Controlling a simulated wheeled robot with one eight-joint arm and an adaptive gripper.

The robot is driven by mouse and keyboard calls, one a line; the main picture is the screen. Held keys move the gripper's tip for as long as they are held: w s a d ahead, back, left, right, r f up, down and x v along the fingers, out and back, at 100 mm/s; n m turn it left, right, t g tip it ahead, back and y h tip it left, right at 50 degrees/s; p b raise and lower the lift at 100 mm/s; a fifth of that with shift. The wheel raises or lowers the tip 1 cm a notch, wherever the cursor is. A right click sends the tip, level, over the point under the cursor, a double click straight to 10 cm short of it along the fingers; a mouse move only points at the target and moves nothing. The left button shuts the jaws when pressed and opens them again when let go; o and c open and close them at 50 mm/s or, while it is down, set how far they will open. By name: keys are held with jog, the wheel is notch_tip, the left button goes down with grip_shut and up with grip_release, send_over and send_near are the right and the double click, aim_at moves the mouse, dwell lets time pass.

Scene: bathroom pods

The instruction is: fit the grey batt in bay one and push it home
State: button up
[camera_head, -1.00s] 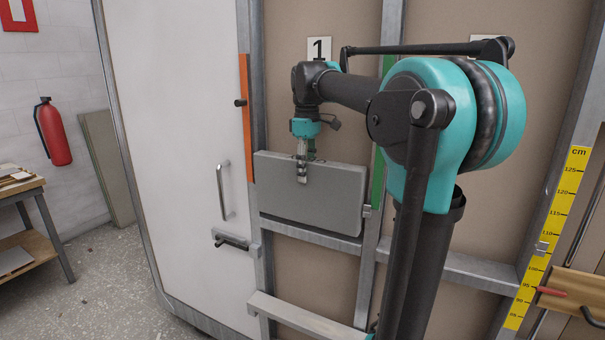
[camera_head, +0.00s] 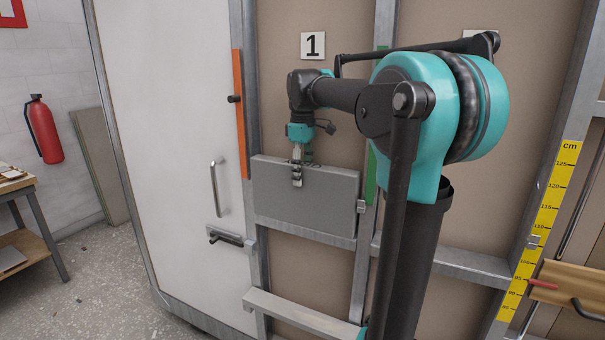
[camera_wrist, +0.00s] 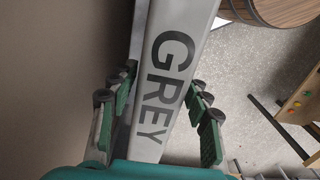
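The grey batt (camera_head: 310,197) is a flat grey slab standing on edge at bay one, under the sign "1" (camera_head: 313,46). Its lower edge is close to the metal cross rail (camera_head: 330,237); I cannot tell if they touch. Its left end overlaps the left stud in the head view, so it does not look fully inside the bay. In the wrist view its top edge, lettered "GREY" (camera_wrist: 165,85), runs between my fingers. My gripper (camera_head: 297,178) points down and is shut across the batt's top edge, one finger in front, the other mostly hidden behind it.
An orange strip (camera_head: 240,115) lines the left stud and a green strip (camera_head: 371,178) the right one. A small metal clip (camera_head: 361,206) sits by the batt's right end. A dark-handled latch (camera_head: 226,237) is at left. A lower ledge (camera_head: 300,314) juts out below.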

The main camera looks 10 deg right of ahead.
jog(key=shift+o, duration=0.9)
jog(key=shift+r, duration=0.1)
